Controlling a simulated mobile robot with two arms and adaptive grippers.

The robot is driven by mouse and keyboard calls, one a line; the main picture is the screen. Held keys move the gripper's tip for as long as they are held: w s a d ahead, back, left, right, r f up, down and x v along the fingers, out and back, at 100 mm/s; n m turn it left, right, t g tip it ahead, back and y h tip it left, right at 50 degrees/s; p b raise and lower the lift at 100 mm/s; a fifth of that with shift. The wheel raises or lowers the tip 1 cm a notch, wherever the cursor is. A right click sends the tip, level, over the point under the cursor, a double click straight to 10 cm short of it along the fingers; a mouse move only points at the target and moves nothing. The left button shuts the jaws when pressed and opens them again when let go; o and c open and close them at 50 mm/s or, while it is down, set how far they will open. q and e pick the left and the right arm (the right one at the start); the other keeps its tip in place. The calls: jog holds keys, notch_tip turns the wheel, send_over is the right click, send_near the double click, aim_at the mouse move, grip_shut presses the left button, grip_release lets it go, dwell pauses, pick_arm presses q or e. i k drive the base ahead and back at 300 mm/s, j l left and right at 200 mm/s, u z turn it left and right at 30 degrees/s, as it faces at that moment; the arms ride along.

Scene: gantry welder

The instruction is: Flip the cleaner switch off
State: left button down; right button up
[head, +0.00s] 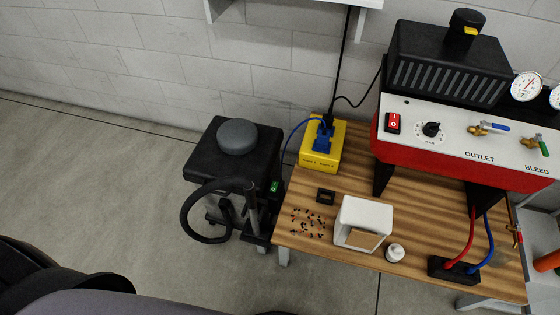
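A black box-shaped unit, which looks like the cleaner (202,160), stands on the floor left of the wooden bench. It has a grey round cap (237,136) on top and a black hose (186,212) curling at its front. A small green-lit switch (275,187) sits at its right front side, close to the bench edge. Its exact position is too small to read. Neither of my grippers shows in the head view. Dark and grey parts of my own body fill the lower left corner.
The wooden bench (420,205) holds a yellow box (322,155) with blue plugs, a white block-shaped holder (366,212), a small white bottle (396,252) and scattered small bits (309,222). A red and white machine with a red switch (393,122) stands behind. Floor at left is clear.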

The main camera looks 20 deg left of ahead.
aim_at(274, 186)
jog(key=j+z, duration=0.25)
jog(key=j, duration=0.5)
jog(key=j+z, duration=0.3)
jog(key=j, duration=0.45)
jog(key=k, duration=0.05)
